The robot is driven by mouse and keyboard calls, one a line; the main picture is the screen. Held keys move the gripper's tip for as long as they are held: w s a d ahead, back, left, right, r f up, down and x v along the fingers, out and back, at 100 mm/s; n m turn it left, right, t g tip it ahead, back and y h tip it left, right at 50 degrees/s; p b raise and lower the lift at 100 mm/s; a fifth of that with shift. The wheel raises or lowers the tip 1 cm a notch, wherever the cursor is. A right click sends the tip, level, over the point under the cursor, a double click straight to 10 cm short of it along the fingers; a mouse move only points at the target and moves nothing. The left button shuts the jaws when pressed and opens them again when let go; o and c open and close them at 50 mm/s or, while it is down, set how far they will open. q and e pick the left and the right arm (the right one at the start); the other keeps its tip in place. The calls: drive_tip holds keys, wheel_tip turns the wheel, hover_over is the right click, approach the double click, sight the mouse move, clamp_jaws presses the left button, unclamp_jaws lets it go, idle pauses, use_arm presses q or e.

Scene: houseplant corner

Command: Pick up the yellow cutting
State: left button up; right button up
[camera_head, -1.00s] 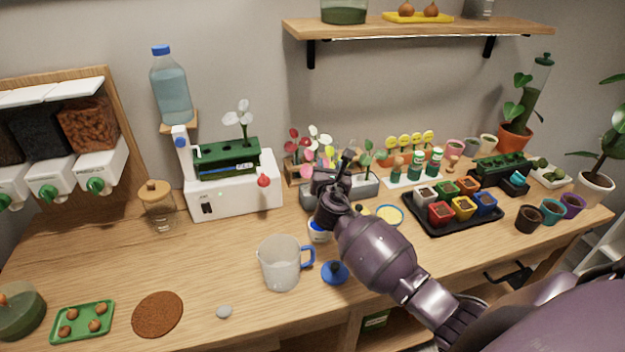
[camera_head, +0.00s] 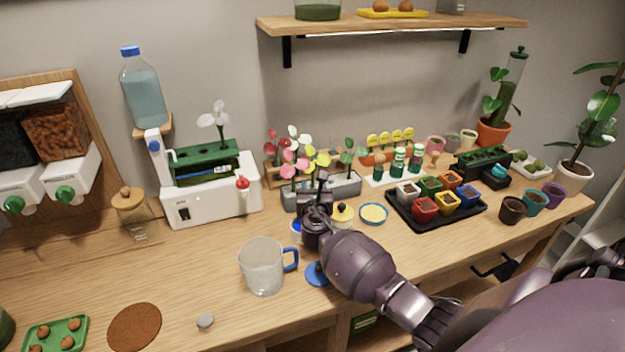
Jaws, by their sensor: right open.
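The yellow cutting (camera_head: 322,160) stands in the grey trough planter (camera_head: 346,188), between pink cuttings (camera_head: 291,166) on its left and a green-leaved cutting (camera_head: 348,155) on its right. Its lower stem is hidden behind my right gripper. My right gripper (camera_head: 320,184) is in front of the trough, below the yellow head as seen here, with its dark fingers pointing up and away. It is open and nothing shows between its fingers. Whether a finger touches the stem cannot be told. My left gripper is out of view.
A glass jug (camera_head: 264,268) and a blue round object (camera_head: 317,274) stand near my right wrist. A yellow-topped jar (camera_head: 342,214) and yellow dish (camera_head: 373,214) are right of the gripper. A black tray (camera_head: 400,212) holds several coloured pots.

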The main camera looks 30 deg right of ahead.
sight(313, 175)
drive_tip(key=b+x, duration=0.1)
drive_tip(key=x, duration=0.4)
drive_tip(key=shift+w+d, duration=0.15)
drive_tip(key=shift+w, duration=0.1)
drive_tip(key=shift+d, duration=0.1)
drive_tip(key=c, duration=0.6)
clamp_jaws()
